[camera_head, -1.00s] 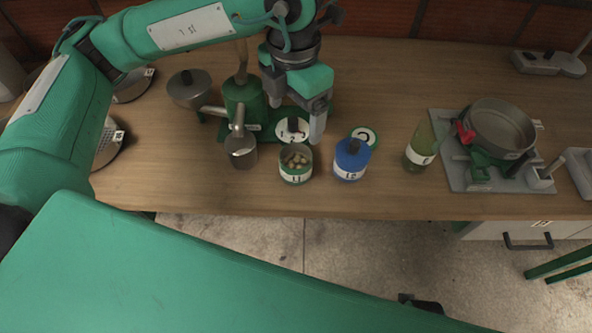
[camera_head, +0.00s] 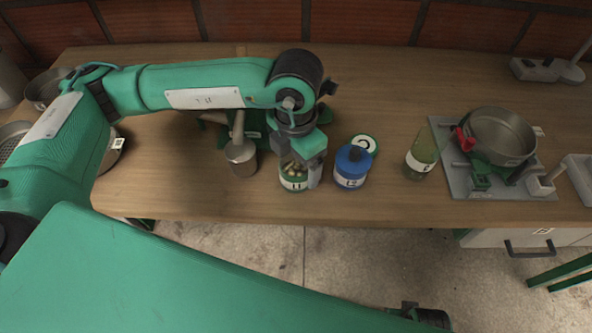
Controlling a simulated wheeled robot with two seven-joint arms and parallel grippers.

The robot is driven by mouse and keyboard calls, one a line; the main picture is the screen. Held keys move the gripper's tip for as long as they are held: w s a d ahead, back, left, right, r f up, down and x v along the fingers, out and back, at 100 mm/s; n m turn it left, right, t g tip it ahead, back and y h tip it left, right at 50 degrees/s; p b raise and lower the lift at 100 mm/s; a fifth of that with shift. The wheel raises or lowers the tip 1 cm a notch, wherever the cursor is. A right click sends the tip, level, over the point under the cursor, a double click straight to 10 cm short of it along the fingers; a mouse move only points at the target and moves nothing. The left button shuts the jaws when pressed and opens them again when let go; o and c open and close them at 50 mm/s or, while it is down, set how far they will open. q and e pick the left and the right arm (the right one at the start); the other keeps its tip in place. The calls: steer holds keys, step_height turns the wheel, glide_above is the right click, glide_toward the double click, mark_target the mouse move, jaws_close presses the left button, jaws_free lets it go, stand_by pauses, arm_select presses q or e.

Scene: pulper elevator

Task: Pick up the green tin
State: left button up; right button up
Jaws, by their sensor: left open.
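The green tin (camera_head: 293,183), with a white label reading L1 and pale lumps inside, stands open-topped near the table's front edge. My left gripper (camera_head: 298,172) is over it from above, with one finger at the tin's right side. The far finger is hidden, and I cannot tell whether the fingers touch the tin. The gripper is open.
A green bottle (camera_head: 422,153) and a pan (camera_head: 499,137) on a grey stand are further right.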

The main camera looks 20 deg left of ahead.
mark_target(296, 172)
arm_select(q)
steer(key=shift+f, duration=1.2)
steer(key=c, duration=1.1)
arm_select(e)
steer(key=shift+f, duration=0.2)
arm_select(q)
steer(key=shift+r, duration=0.15)
